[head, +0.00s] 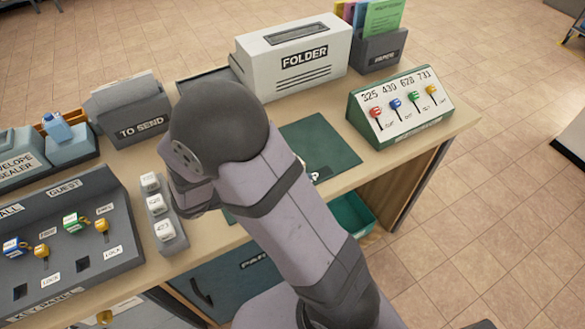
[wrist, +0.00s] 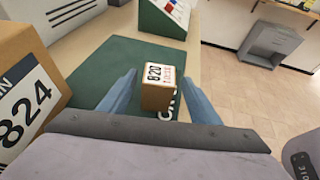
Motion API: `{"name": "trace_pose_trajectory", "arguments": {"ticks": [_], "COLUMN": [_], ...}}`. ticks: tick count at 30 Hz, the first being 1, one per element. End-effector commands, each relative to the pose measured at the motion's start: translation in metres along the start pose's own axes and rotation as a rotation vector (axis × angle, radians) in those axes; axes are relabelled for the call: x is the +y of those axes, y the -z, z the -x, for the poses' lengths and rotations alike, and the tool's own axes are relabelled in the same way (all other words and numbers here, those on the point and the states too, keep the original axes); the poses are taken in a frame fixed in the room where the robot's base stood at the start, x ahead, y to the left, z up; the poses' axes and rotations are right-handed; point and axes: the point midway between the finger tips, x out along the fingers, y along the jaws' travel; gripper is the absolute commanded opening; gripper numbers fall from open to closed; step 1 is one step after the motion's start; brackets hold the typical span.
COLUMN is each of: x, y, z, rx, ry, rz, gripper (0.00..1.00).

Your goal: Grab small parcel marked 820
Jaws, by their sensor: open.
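The small parcel marked 820 (wrist: 156,90) is a brown box with a white label on top, standing on a dark green mat (wrist: 88,62) in the wrist view. My gripper (wrist: 138,88) is open, its two blue-grey fingers pointing at the parcel. In the head view my arm hides the parcel and my gripper, and only part of the green mat (head: 325,142) shows.
A larger box marked 824 (wrist: 25,95) stands close on the left in the wrist view. The FOLDER box (head: 300,60), the TO SEND tray (head: 140,128) and a key stand (head: 400,108) surround the mat. The key panel (head: 60,240) is at left.

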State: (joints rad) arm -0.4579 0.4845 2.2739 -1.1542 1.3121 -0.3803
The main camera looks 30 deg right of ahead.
Motion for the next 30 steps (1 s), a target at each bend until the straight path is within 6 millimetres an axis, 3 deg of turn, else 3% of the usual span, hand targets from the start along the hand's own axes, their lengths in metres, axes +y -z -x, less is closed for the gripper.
{"name": "trace_pose_trajectory", "arguments": {"ticks": [5, 15, 26, 30], "x": [0.0, 0.002, 0.003, 0.003], "y": [0.0, 0.003, 0.003, 0.003], "z": [-0.006, -0.045, -0.052, -0.052], "rx": [-0.002, -0.002, -0.001, -0.001], "ry": [0.002, 0.004, 0.0, 0.0], "rz": [0.0, 0.0, -0.001, -0.001], "gripper": [0.57, 0.57, 0.57, 0.24]}}
